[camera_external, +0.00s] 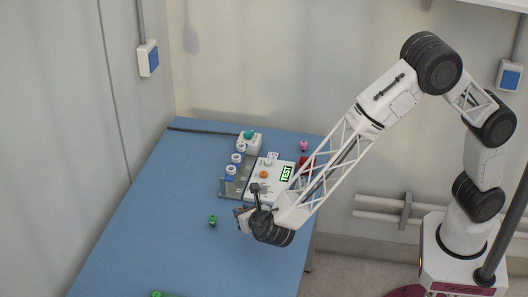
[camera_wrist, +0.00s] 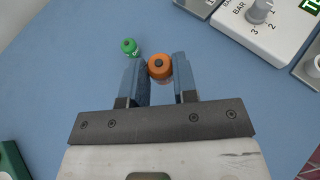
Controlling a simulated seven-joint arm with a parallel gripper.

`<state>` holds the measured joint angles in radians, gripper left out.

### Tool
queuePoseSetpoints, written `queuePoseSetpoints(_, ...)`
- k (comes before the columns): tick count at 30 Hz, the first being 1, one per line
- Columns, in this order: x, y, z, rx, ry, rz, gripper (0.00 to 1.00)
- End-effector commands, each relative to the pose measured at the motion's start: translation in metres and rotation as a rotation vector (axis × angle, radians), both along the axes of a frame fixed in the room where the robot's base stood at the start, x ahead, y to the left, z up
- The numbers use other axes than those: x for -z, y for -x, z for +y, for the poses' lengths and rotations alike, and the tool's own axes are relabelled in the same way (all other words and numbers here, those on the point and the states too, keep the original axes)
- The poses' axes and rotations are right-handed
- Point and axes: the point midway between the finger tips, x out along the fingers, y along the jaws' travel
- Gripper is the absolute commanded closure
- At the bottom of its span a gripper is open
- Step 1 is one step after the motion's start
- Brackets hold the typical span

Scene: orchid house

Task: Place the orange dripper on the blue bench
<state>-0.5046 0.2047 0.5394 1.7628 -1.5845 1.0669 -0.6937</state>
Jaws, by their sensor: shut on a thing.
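The orange dripper (camera_wrist: 159,67) sits between the two blue-grey fingers of my gripper (camera_wrist: 160,76) in the wrist view, and the fingers are shut on it. Its round orange top faces the camera. In the external view my gripper (camera_external: 241,217) is low over the right part of the blue bench (camera_external: 145,235), and the dripper in it cannot be made out. The blue bench (camera_wrist: 75,65) fills most of the wrist view behind the fingers. I cannot tell whether the dripper touches the bench.
A green dripper (camera_wrist: 129,46) stands just left of my gripper, also in the external view (camera_external: 213,220). A pink item (camera_external: 303,145) is farther back. The bench's left is clear.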

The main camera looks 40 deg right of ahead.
Motion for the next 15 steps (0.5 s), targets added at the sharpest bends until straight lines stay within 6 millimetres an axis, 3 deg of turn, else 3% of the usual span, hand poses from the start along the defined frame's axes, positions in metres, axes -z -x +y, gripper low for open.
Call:
queuePoseSetpoints(5,0.009,-0.003,0.020,-0.034,0.001,0.001,0.95)
queuePoseSetpoints(15,0.010,-0.004,0.022,-0.038,0.001,0.001,0.95)
